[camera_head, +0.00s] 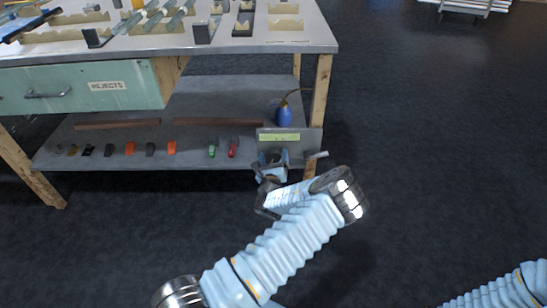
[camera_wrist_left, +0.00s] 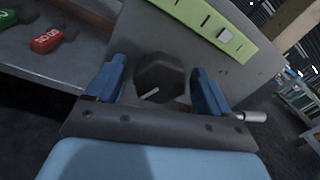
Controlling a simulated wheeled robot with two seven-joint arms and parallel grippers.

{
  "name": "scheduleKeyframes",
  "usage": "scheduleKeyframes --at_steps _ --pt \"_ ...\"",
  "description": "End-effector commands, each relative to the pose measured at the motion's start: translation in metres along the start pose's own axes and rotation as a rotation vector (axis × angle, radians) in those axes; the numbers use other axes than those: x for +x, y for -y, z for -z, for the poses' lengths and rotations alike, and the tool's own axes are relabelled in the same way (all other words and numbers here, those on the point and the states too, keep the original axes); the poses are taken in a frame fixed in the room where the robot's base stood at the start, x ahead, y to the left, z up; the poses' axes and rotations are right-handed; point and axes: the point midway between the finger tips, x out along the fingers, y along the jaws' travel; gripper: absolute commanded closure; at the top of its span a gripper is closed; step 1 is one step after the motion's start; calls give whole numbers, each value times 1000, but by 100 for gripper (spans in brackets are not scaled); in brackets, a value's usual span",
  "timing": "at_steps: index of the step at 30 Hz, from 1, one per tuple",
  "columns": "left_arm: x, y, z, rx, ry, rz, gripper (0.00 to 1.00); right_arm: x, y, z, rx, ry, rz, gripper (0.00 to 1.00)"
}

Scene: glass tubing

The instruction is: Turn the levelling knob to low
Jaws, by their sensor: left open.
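The levelling knob (camera_wrist_left: 160,72) is a dark, many-sided knob on a grey panel (camera_wrist_left: 160,30), with a short white mark near its lower edge in the left wrist view. A green strip (camera_wrist_left: 205,22) with dark ticks and a pale square runs along the panel above it. The panel (camera_head: 315,140) and green strip (camera_head: 280,137) also show in the head view at the shelf's front right. My left gripper (camera_head: 273,158) is at the panel. Its blue fingers are apart, one either side of the knob; whether they touch it is unclear. No low marking is readable.
A small lever or rod (camera_head: 318,155) sticks out right of the panel. The lower shelf (camera_head: 220,95) holds a blue bulb (camera_head: 285,115) and red (camera_head: 232,150) and green (camera_head: 212,151) tags. A REJECTS drawer (camera_head: 85,88) hangs above.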

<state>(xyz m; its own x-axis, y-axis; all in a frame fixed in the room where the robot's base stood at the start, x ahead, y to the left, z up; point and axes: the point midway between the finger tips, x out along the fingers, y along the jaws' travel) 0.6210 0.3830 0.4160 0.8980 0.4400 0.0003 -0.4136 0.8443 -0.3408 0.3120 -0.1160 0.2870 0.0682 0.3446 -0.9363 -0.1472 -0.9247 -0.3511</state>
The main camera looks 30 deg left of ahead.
Motion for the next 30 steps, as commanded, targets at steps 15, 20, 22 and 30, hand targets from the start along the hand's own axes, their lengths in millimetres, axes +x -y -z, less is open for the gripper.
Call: scheduleKeyframes --at_steps 15,20,22,30 --pt "1 0 0 0 0 0 57 0 0 0 0 0 0 100" --pt "1 0 0 0 0 0 73 0 0 0 0 0 0 100" --pt "1 0 0 -3 0 0 73 0 0 0 0 0 0 100" --pt "1 -1 3 -77 6 2 73 8 -6 1 3 -4 -3 100"
